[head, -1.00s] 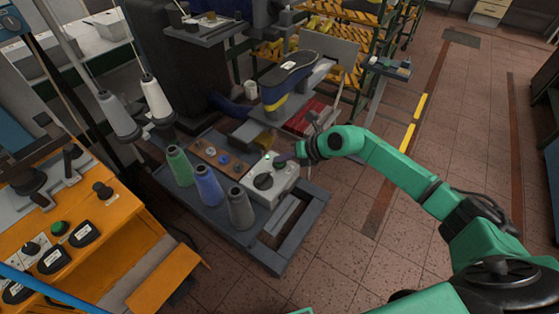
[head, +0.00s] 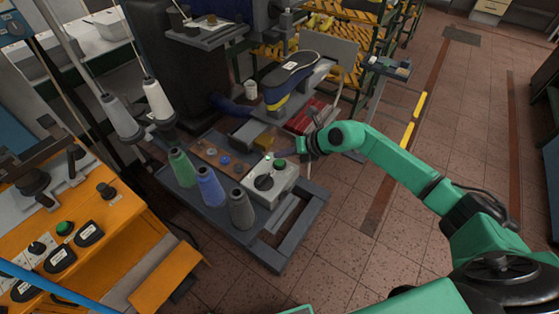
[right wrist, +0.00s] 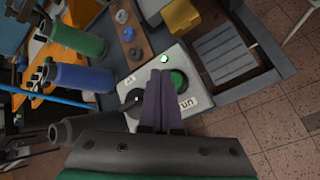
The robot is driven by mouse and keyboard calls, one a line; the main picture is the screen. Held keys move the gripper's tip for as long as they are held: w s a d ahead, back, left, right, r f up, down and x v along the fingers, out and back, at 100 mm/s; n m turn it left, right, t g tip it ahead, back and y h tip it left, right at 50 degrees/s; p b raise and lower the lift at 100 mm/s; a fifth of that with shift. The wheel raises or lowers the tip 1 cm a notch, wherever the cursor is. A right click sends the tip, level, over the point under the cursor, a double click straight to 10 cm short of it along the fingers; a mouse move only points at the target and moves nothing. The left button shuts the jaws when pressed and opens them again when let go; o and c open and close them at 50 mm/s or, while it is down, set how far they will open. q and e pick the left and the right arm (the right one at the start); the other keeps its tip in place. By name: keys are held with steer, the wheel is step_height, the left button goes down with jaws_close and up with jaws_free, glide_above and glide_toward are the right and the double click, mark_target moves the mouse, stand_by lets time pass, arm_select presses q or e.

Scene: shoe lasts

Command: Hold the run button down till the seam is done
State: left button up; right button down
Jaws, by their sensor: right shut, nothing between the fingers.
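The control box (head: 270,185) stands on the grey cart with a green run button (head: 280,163), a black knob (head: 264,183) and a small lit lamp (head: 269,156). In the right wrist view the green button (right wrist: 178,79) sits beside the "run" label, and the lamp (right wrist: 164,59) glows pale green. My right gripper (head: 284,154) is shut and empty, its fingertips close to the button. In the wrist view its dark fingers (right wrist: 159,85) cover the button's left side; I cannot tell whether they touch it. My left gripper is out of view.
Green (head: 181,167), blue (head: 209,187) and grey (head: 241,209) thread cones stand left of the box. An orange machine (head: 90,240) is at the left. The tiled floor right of the cart is open beneath my right arm.

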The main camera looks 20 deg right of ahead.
mark_target(282, 165)
step_height(282, 165, up, 5)
steer(key=p, duration=0.3)
steer(key=shift+f, duration=0.25)
stand_by(2.6)
